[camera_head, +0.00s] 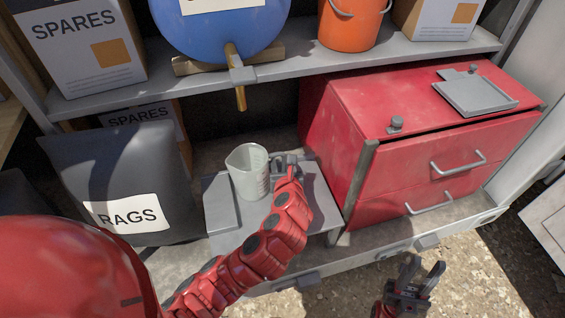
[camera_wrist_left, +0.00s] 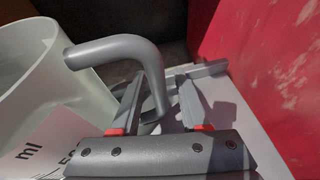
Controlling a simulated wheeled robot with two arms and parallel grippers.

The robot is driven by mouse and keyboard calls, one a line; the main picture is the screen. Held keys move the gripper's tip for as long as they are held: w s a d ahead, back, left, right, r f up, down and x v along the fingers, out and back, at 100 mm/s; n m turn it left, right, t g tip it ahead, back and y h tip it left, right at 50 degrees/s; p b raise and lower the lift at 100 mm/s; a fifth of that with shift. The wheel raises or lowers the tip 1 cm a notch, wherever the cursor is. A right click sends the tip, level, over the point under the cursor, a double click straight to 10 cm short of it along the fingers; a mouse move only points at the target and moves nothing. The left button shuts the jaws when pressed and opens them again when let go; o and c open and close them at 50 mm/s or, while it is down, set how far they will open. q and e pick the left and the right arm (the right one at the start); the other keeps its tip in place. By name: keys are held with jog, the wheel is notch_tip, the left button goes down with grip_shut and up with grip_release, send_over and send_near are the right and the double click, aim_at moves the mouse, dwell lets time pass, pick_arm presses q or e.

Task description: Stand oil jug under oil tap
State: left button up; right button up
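The oil jug (camera_head: 248,172) is a pale translucent measuring jug standing upright on a grey platform (camera_head: 222,212) on the lower shelf. The brass oil tap (camera_head: 238,88) points down from the blue drum (camera_head: 222,35) on the shelf above. The jug appears below it in the head view; exact alignment is unclear. My left gripper (camera_head: 288,166) is at the jug's right side. In the left wrist view its fingers (camera_wrist_left: 160,100) are apart, with the grey bent handle (camera_wrist_left: 150,65) between them. My right gripper (camera_head: 424,276) is open and empty at the lower right.
A red drawer cabinet (camera_head: 365,140) stands close to the right of the platform. A dark bag labelled RAGS (camera_head: 115,180) stands to the left. The upper shelf edge (camera_head: 330,62) overhangs, holding an orange bucket (camera_head: 350,25) and a SPARES box (camera_head: 78,45).

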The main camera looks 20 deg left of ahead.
aim_at(284, 168)
pick_arm(q)
jog(key=shift+s+r, duration=0.1)
jog(key=shift+r, duration=0.15)
jog(key=p+v, duration=0.1)
jog(key=v, duration=0.3)
jog(key=shift+s+d+r, duration=0.2)
jog(key=shift+s+d, duration=0.05)
jog(key=p+v, duration=0.5)
jog(key=v, duration=0.1)
jog(key=shift+p, duration=0.4)
jog(key=shift+s+d+p, duration=0.15)
jog(key=shift+s+p, duration=0.2)
jog(key=shift+s, duration=0.2)
